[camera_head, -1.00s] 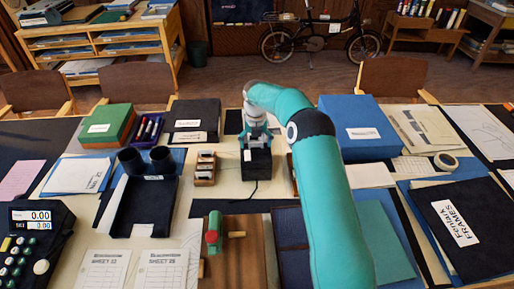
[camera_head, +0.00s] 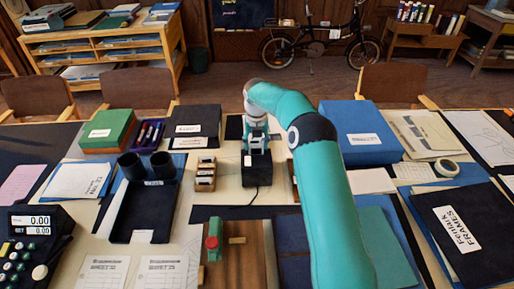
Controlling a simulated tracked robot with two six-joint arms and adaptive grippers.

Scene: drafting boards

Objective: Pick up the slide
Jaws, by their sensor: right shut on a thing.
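My right gripper (camera_head: 256,143) reaches down over the top of a small black box (camera_head: 258,172) with a cord in the middle of the table. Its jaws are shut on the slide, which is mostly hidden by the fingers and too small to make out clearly. A small white patch shows on the left of the black box's front. I cannot tell whether the slide touches the box. My left gripper is not in view.
A wooden rack (camera_head: 205,174) stands just left of the black box. A black tray (camera_head: 142,236) with two dark cylinders lies further left. A blue box (camera_head: 360,135) stands right of my gripper. A wooden board (camera_head: 237,262) lies in front.

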